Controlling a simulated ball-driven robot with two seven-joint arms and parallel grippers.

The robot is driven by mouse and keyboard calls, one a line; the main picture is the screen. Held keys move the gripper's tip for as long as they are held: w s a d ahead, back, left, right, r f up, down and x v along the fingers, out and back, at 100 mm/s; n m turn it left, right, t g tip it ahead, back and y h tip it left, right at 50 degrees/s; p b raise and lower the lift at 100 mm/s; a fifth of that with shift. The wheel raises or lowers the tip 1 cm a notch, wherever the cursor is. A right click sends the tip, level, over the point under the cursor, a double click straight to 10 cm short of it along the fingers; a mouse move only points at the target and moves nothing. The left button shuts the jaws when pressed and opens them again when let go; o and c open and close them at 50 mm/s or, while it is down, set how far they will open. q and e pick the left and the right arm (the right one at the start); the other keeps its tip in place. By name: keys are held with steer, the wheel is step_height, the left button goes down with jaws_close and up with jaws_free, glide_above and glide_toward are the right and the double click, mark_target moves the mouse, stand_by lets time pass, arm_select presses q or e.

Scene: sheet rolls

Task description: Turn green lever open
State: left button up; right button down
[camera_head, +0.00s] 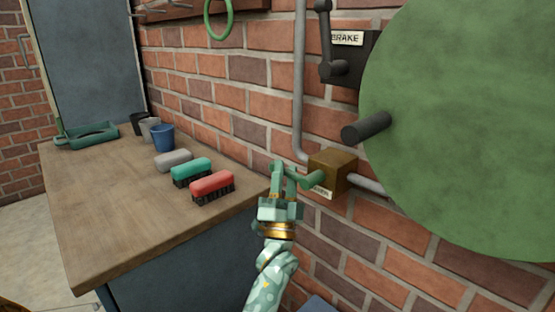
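The green lever (309,181) sticks out to the left from a brown box (334,168) on the brick wall. A small, partly covered label sits under the lever at the box. My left gripper (283,174) reaches up from the bottom of the view, with its fingers at the lever's free left end. Gripper and lever have much the same green, so I cannot tell whether the fingers are closed on the lever or only beside it. My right gripper is not in view.
A wooden workbench (110,205) on the left holds red (213,184), green (191,170) and grey (173,160) brushes, a blue cup (162,138) and a green tray (88,136). A large green disc (470,120) fills the right, beside a brake lever (327,45). A grey pipe (299,90) meets the box.

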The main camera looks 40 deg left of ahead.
arm_select(q)
steer(key=shift+w+r, duration=0.25)
steer(key=shift+r, duration=0.1)
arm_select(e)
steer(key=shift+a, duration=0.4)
arm_select(q)
jaws_close()
